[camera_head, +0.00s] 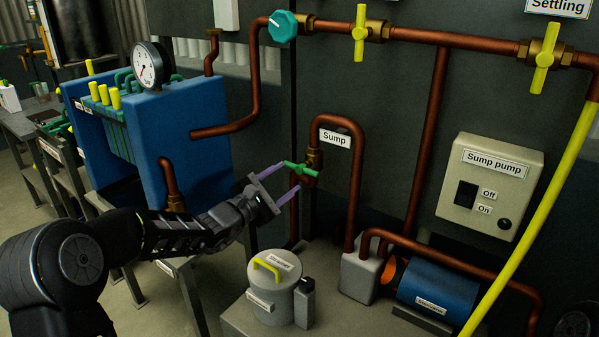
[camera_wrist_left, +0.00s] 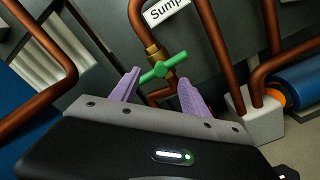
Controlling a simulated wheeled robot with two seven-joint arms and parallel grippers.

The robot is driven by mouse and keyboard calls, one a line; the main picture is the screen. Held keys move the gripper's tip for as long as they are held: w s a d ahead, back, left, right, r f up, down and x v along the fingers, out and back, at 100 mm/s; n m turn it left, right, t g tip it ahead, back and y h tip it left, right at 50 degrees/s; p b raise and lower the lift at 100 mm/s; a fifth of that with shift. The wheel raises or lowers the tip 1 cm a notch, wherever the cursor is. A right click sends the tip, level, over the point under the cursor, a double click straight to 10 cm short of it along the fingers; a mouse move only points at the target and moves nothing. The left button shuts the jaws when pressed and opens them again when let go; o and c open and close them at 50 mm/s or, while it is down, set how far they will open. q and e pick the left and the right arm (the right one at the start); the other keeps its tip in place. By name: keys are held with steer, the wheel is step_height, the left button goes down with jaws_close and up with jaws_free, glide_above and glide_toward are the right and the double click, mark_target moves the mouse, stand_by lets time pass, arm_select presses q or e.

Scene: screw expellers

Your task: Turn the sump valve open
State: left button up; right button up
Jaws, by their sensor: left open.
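The sump valve has a green bar handle (camera_head: 301,169) on a brass body on a copper pipe, beside the white "Sump" label (camera_head: 335,138). The handle lies nearly level in the head view and tilted in the left wrist view (camera_wrist_left: 163,67). My left gripper (camera_head: 291,177) is open, its two purple fingers pointing at the handle. In the left wrist view the fingertips (camera_wrist_left: 160,76) stand on either side of the valve's middle, close to the handle. I cannot tell whether they touch it. My right gripper is not in view.
A copper pipe loop (camera_head: 354,180) runs right of the valve. A blue tank with a gauge (camera_head: 152,66) stands left. Below are a grey canister (camera_head: 272,290) and a blue pump motor (camera_head: 437,292). The sump pump switch box (camera_head: 490,188) hangs on the right wall.

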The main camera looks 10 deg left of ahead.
mark_target(302, 169)
arm_select(q)
steer(key=shift+x, duration=3.95)
steer(key=shift+f, duration=0.1)
jaws_close()
steer(key=shift+f, duration=0.1)
